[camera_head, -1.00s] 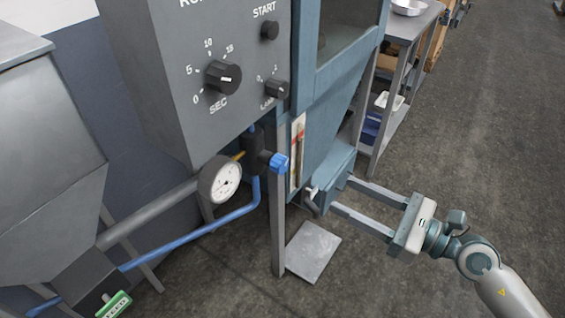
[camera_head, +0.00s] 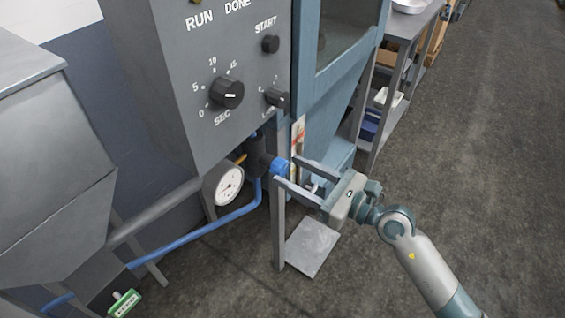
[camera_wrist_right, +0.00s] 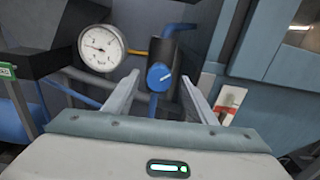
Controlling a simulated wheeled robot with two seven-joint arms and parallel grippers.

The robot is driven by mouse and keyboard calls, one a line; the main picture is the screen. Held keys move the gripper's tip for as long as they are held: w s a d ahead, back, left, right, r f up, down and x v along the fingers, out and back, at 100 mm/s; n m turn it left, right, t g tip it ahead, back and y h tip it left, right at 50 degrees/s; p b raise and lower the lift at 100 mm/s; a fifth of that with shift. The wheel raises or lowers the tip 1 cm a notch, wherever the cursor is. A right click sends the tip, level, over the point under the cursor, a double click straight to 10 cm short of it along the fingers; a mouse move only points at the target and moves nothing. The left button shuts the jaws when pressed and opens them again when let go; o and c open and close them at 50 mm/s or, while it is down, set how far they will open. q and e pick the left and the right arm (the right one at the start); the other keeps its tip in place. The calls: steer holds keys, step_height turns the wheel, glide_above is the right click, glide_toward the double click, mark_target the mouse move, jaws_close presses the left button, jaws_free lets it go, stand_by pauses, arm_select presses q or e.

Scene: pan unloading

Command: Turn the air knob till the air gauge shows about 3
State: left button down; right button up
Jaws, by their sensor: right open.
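The blue air knob (camera_head: 280,167) sits on a dark regulator body under the grey control box. In the right wrist view the knob (camera_wrist_right: 160,77) faces me with a pale pointer line, between and beyond my fingers. The round white air gauge (camera_head: 229,185) is left of the knob; it also shows in the right wrist view (camera_wrist_right: 101,47). Its needle is too small to read surely. My right gripper (camera_head: 286,172) is open, its fingertips close to the knob, one on each side; I cannot tell whether they touch it. My left gripper is out of view.
The control box (camera_head: 175,75) with a SEC dial (camera_head: 228,93) and a START button (camera_head: 271,44) hangs above. A blue hose (camera_head: 205,230) and grey pipe run lower left. A grey plate (camera_head: 312,248) lies below my gripper. Open floor lies to the right.

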mark_target(285, 169)
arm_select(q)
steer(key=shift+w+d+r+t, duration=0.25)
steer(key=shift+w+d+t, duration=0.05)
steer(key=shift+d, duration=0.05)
arm_select(e)
steer(key=shift+x, duration=1.85)
steer(key=c, duration=1)
steer(key=shift+c, duration=0.2)
